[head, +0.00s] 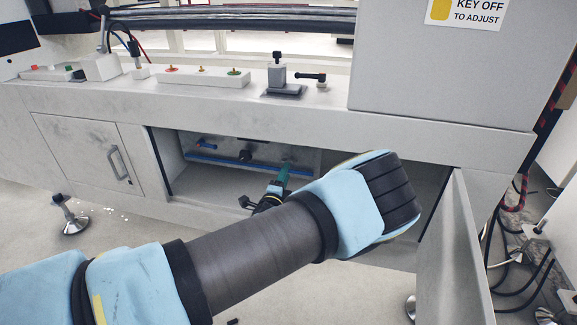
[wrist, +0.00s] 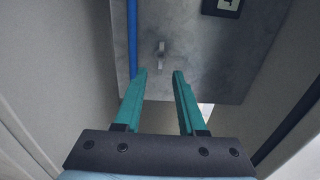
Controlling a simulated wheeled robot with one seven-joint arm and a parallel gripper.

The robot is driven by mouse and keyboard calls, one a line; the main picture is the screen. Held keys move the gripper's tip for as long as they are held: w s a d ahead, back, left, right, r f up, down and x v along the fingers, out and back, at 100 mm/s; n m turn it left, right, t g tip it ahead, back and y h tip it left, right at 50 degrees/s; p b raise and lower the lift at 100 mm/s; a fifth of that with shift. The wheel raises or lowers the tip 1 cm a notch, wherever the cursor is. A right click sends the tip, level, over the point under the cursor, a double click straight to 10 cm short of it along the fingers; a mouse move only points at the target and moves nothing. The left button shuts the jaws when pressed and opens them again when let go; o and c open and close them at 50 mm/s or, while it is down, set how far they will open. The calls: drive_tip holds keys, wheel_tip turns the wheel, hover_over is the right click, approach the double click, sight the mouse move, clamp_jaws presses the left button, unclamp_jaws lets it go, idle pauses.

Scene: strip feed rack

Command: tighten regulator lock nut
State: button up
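In the head view, a dark round part (head: 245,154), possibly the regulator, sits on the grey back panel (head: 306,162) inside the open cabinet bay. I cannot make out a lock nut on it. My gripper (head: 286,165) reaches into the bay, its teal fingers to the right of that part. In the wrist view, my gripper (wrist: 160,73) is open and empty. Beyond the gap between its fingers, a small pale metal fitting (wrist: 161,48) stands on the panel, apart from the fingers. I cannot tell whether this is the nut.
A blue tube (head: 235,164) runs along the panel; it also shows in the wrist view (wrist: 132,40). A dark square label or display (wrist: 222,6) is on the panel. The open cabinet door (head: 462,255) stands right of my arm. The bay walls are close around the gripper.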

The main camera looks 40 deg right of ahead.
drive_tip(key=v, duration=0.5)
drive_tip(key=shift+s+a+p, duration=0.1)
drive_tip(key=shift+a+p, duration=0.1)
drive_tip(key=shift+p, duration=0.1)
